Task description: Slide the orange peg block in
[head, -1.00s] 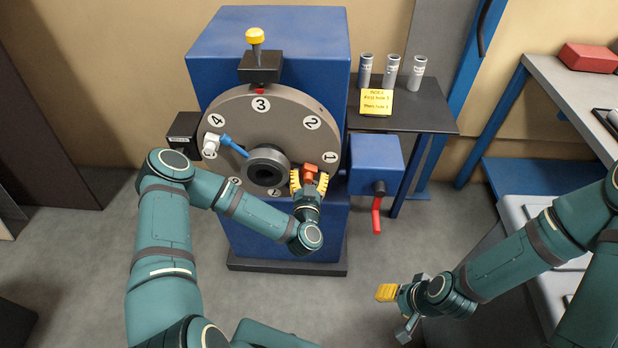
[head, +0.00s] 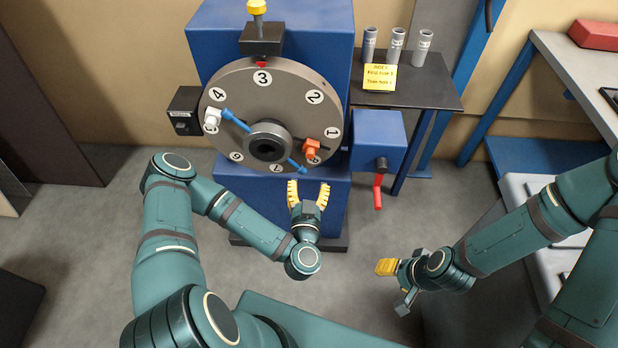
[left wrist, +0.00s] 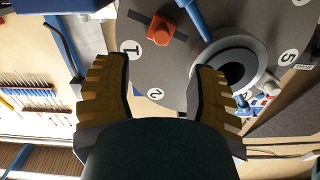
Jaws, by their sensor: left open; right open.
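The orange peg block (head: 311,148) sits at the lower right of the grey numbered disc (head: 225,95), just below the label 1. In the left wrist view the orange block (left wrist: 161,29) lies over a dark slot; how deep it sits I cannot tell. My left gripper (head: 308,186) is open and empty, below and apart from the block. Its yellow ribbed fingers (left wrist: 157,85) frame the disc in the wrist view. My right gripper (head: 393,285) is open and empty, low at the right, away from the disc.
A blue bar (head: 235,120) crosses the disc by the dark hub (head: 268,141), with a white fitting (head: 212,117) at left. A yellow-knobbed plunger (head: 257,8) stands above. A red-handled blue box (head: 377,138) is right of the disc. Grey cylinders and a yellow note stand on the black shelf (head: 425,95).

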